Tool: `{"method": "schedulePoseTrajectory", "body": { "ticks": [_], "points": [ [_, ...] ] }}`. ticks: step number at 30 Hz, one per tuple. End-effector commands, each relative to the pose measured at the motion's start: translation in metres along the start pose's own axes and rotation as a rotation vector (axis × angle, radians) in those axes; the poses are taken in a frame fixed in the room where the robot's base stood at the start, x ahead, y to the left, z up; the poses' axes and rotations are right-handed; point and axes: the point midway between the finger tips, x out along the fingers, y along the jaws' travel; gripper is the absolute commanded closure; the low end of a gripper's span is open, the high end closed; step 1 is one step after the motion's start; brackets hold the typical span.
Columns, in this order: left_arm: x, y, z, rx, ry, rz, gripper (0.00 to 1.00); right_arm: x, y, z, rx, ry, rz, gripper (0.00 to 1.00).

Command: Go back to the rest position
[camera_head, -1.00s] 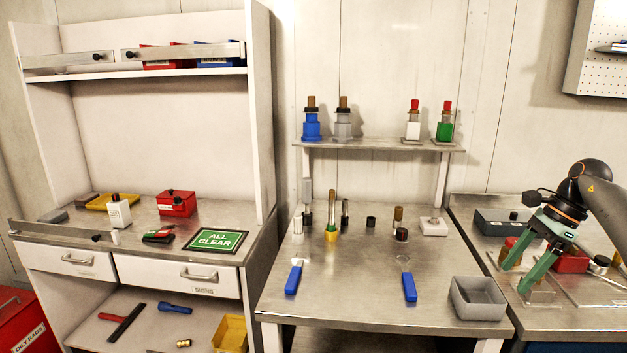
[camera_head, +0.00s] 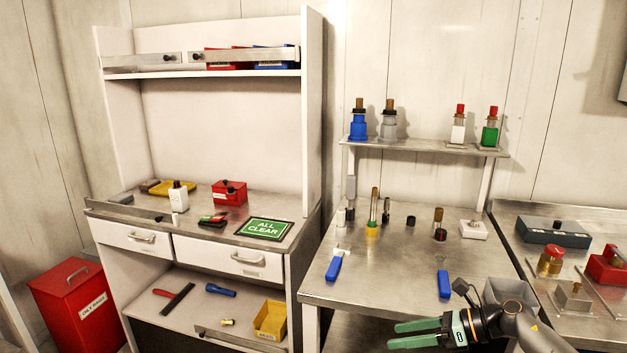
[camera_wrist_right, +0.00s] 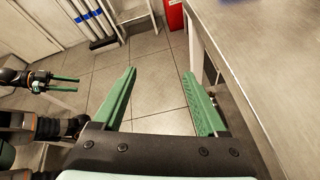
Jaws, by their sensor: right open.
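My right gripper (camera_head: 394,335) has green fingers and is in the lower right of the head view, in front of the steel workbench's front edge. In the right wrist view its two fingers (camera_wrist_right: 160,73) are spread wide with nothing between them, over bare floor beside a steel worktop edge. My left gripper (camera_wrist_right: 52,84) shows at the left of the right wrist view, pointing sideways with green fingers; its opening is hard to judge. It is not in the head view.
Tiled floor (camera_wrist_right: 155,60) lies below the right gripper.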

Motion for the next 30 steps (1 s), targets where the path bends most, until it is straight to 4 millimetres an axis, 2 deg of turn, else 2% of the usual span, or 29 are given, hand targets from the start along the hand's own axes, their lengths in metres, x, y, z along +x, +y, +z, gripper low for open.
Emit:
{"method": "schedulePoseTrajectory", "body": {
  "ticks": [1, 3, 6, 11, 14, 17, 20, 24, 28, 29, 30],
  "points": [
    [-0.002, 0.0, -0.002, 0.0, 0.0, 0.0, 0.5, 0.023, 0.017, -0.005, 0.102, -0.079, 0.027, 0.25],
    [-0.003, 0.0, -0.003, 0.0, -0.001, 0.0, 0.5, 0.046, 0.035, -0.006, 0.262, -0.196, 0.051, 0.25],
    [-0.005, 0.001, -0.005, 0.0, -0.002, 0.0, 0.5, 0.069, 0.057, -0.01, 0.519, -0.357, 0.08, 0.25],
    [-0.009, 0.001, -0.007, -0.001, -0.004, 0.0, 0.5, 0.083, 0.081, -0.028, 0.99, -0.592, 0.114, 0.25],
    [-0.01, 0.001, -0.009, -0.001, -0.004, 0.0, 0.5, 0.083, 0.09, -0.05, 1.31, -0.726, 0.119, 0.25],
    [-0.012, 0.001, -0.011, -0.001, -0.004, 0.0, 0.5, 0.077, 0.098, -0.082, 1.642, -0.854, 0.111, 0.25],
    [-0.014, 0.001, -0.013, -0.001, -0.005, 0.0, 0.5, 0.068, 0.109, -0.123, 1.983, -0.975, 0.088, 0.25],
    [-0.017, 0.002, -0.015, -0.001, -0.005, 0.0, 0.5, 0.053, 0.136, -0.189, 2.449, -1.138, 0.028, 0.25],
    [-0.018, 0.002, -0.017, -0.001, -0.005, 0.0, 0.5, 0.038, 0.169, -0.242, 2.801, -1.266, -0.047, 0.25],
    [-0.019, 0.002, -0.017, -0.001, -0.006, 0.0, 0.5, 0.036, 0.176, -0.252, -2.862, 1.29, 0.064, 0.25],
    [-0.019, 0.002, -0.017, -0.001, -0.006, 0.0, 0.5, 0.033, 0.185, -0.262, -2.791, 1.254, 0.081, 0.25]
  ]
}}
